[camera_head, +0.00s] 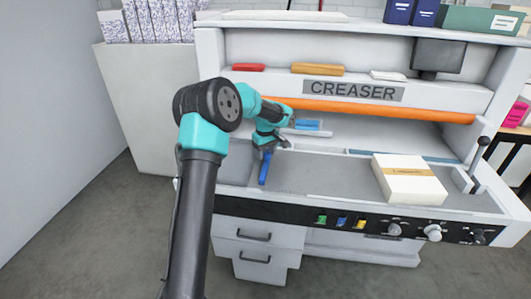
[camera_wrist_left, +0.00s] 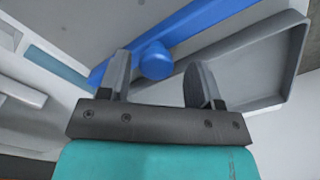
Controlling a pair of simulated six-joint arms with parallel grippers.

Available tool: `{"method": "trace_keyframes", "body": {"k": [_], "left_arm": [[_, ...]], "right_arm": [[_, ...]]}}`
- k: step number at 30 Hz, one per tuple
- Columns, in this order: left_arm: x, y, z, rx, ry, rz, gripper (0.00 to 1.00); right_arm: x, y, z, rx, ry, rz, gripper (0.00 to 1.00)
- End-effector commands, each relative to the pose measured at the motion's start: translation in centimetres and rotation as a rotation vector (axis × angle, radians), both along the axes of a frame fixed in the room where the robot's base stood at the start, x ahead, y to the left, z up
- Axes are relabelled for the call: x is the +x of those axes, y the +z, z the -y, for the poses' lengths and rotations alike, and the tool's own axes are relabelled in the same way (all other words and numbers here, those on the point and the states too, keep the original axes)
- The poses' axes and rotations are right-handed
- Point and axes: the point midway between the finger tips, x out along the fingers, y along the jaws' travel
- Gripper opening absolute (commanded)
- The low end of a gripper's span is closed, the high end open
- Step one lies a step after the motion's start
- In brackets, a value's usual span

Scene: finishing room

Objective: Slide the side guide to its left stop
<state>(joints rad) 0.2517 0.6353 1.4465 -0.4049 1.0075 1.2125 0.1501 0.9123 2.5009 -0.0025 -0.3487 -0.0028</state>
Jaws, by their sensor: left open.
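The side guide is a blue bar (camera_head: 264,170) near the left end of the creaser's grey bed, partly hidden by my left gripper. In the left wrist view the blue bar (camera_wrist_left: 205,22) runs diagonally, with a round blue knob (camera_wrist_left: 156,60) on it. My left gripper (camera_head: 270,147) is over the bar in the head view. In the left wrist view its fingers (camera_wrist_left: 159,80) are apart, and the knob shows between them, nearer the left finger. I cannot tell whether a finger touches it. I cannot make out the left stop. My right gripper is not in view.
A white box with a tan band (camera_head: 408,185) stands on the right of the bed (camera_head: 330,178). An orange bar (camera_head: 375,111) spans the machine behind it. A black-knobbed lever (camera_head: 480,148) stands at the right end. The bed between guide and box is clear.

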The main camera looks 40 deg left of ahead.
Motion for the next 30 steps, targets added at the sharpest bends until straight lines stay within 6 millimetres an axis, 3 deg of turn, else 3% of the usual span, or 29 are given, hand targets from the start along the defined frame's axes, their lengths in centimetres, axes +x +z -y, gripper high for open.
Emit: {"method": "trace_keyframes", "body": {"k": [5,11,30], "left_arm": [[0.0,0.1,0.1,0.0,0.0,0.0,0.59],[0.1,1.8,0.1,0.0,0.0,0.003,0.59],[0.0,13.6,0.0,0.0,0.001,0.004,0.59]], "right_arm": [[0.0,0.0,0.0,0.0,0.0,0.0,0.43],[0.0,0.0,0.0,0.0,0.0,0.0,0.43],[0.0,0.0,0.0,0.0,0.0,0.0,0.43]]}}
